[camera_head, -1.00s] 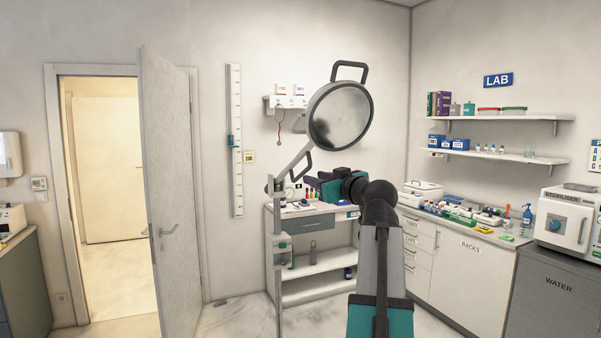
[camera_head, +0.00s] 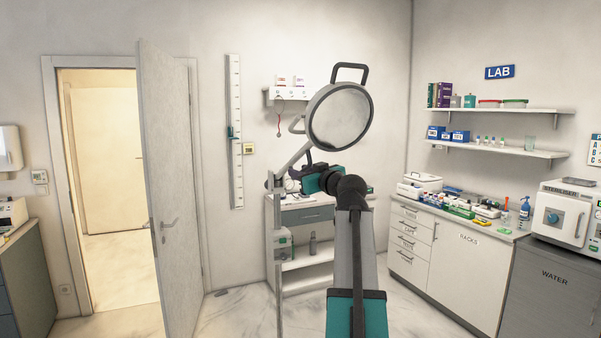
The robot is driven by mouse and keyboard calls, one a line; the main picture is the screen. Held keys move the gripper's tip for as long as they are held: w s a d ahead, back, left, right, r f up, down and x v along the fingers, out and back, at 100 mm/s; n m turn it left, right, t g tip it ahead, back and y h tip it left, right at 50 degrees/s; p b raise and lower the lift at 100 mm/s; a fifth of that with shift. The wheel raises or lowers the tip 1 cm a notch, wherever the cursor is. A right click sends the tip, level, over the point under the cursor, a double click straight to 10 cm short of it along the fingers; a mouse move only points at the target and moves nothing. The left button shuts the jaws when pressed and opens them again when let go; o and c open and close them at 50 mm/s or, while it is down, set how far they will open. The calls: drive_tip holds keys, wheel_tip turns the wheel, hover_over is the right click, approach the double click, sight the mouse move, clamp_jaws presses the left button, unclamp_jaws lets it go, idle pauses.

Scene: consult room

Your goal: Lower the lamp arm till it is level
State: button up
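The lamp has a round grey head (camera_head: 339,118) with a dark loop handle (camera_head: 350,67) on top. Its pale lamp arm (camera_head: 293,160) slopes up to the right from a thin upright post (camera_head: 278,240), clearly tilted. A dark grip loop (camera_head: 308,158) hangs under the lamp arm. My gripper (camera_head: 301,182), with a teal body, is just below this loop and right of the post's top. The fingers point away to the left and are small and partly hidden. I cannot tell whether they touch the loop or how far apart they are.
A lab counter (camera_head: 440,252) with racks and bottles runs along the right, under wall shelves (camera_head: 500,112). An open door (camera_head: 168,190) is at left.

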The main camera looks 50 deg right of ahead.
clamp_jaws()
drive_tip(key=shift+a+f+b, duration=0.15)
drive_tip(key=shift+f+b, duration=0.2)
drive_tip(key=shift+b, duration=0.3)
